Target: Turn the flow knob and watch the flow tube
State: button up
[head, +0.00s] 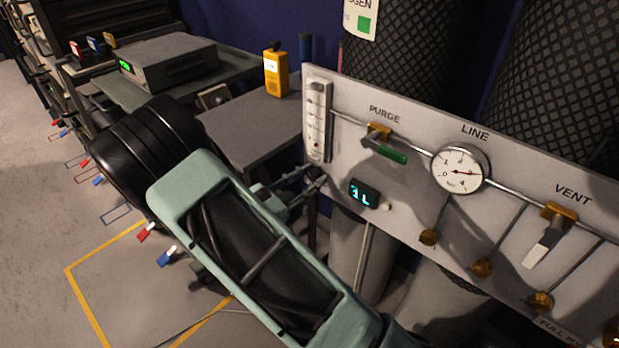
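The flow tube (317,120) is a narrow white upright gauge with scale marks at the left end of the white gas panel. My gripper (314,184) is at the panel's left edge, just below the tube, with its thin fingers pointing at the panel. The flow knob cannot be made out; the fingers may cover it. I cannot tell whether the fingers are open, shut or touching anything. The float's level in the tube is too small to read.
The panel (402,195) carries a green-handled PURGE valve (385,148), a LINE dial (460,170), a white-handled VENT valve (545,240), a small lit display (364,194) and brass fittings. Dark mesh-covered cylinders stand behind. A yellow handheld device (275,72) stands on a grey table (262,125).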

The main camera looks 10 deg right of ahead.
grip_shut()
jog(key=shift+r+n+p, duration=0.1)
jog(key=shift+n+p, duration=0.3)
jog(key=shift+p, duration=0.2)
jog(key=shift+r+n+p, duration=0.1)
jog(key=shift+n+p, duration=0.4)
jog(key=shift+p, duration=0.45)
jog(key=n+p, duration=0.2)
jog(key=p, duration=0.1)
jog(key=shift+s+n, duration=0.1)
jog(key=shift+n, duration=0.2)
jog(key=n+p, duration=0.3)
jog(key=shift+n, duration=0.4)
jog(key=shift+f+n+t+p, duration=0.2)
jog(key=shift+n+p, duration=0.35)
jog(key=shift+n, duration=0.35)
jog(key=shift+f+n+t+p, duration=0.1)
jog(key=shift+n+t+p, duration=0.1)
jog(key=shift+n+p, duration=0.5)
jog(key=shift+n, duration=0.4)
